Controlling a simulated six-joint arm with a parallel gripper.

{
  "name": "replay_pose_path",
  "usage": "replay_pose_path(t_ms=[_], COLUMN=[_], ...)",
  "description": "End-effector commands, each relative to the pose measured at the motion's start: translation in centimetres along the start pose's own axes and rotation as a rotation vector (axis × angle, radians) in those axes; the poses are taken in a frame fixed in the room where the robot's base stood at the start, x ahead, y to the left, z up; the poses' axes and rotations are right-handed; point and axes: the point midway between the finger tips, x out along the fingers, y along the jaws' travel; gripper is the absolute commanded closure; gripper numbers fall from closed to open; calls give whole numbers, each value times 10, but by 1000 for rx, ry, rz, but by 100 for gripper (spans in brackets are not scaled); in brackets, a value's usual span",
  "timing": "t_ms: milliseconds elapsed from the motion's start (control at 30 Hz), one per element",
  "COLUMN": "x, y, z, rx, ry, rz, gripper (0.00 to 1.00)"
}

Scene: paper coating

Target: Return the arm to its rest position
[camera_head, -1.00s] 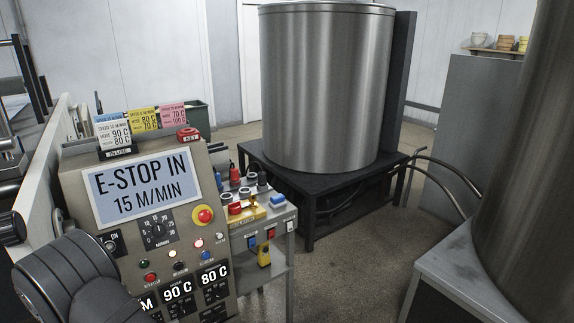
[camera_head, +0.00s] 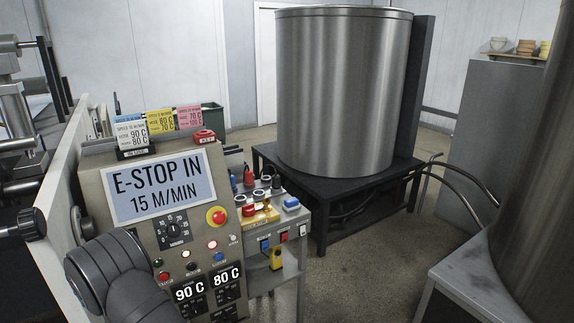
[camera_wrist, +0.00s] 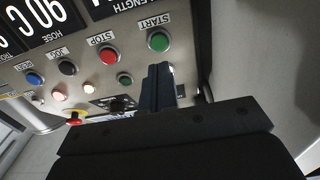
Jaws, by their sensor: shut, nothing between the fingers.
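My gripper (camera_wrist: 157,88) shows in the wrist view with its fingers together and nothing between them. It is close to the panel, just below the green START button (camera_wrist: 158,40) in that picture and apart from the red STOP button (camera_wrist: 109,54). In the head view my arm is at the lower left, in front of the control console (camera_head: 90,180); the gripper itself is not visible there. The console display (camera_head: 160,190) reads "E-STOP IN 15 M/MIN". The red emergency button on its yellow base (camera_head: 216,217) is on the panel's right side.
A large steel drum (camera_head: 342,95) stands on a dark stand (camera_head: 325,200) behind the console. A small cart (camera_head: 285,225) with coloured tools stands at the console's right. Another steel vessel (camera_head: 530,200) is at the right edge. Open floor (camera_head: 355,270) lies between.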

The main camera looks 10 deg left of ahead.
Motion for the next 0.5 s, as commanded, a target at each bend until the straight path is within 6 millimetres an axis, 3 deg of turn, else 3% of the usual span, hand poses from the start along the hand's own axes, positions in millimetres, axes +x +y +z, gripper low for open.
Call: replay_pose_path(t_ms=[33,100,300,500], x=[4,-10,-25,-28], y=[0,-1,0,0], z=[0,1,1,0], rx=[-1,-1,-1,-1], ry=[-1,-3,-2,-2], rz=[1,-2,0,0], gripper=[100,100,100,100])
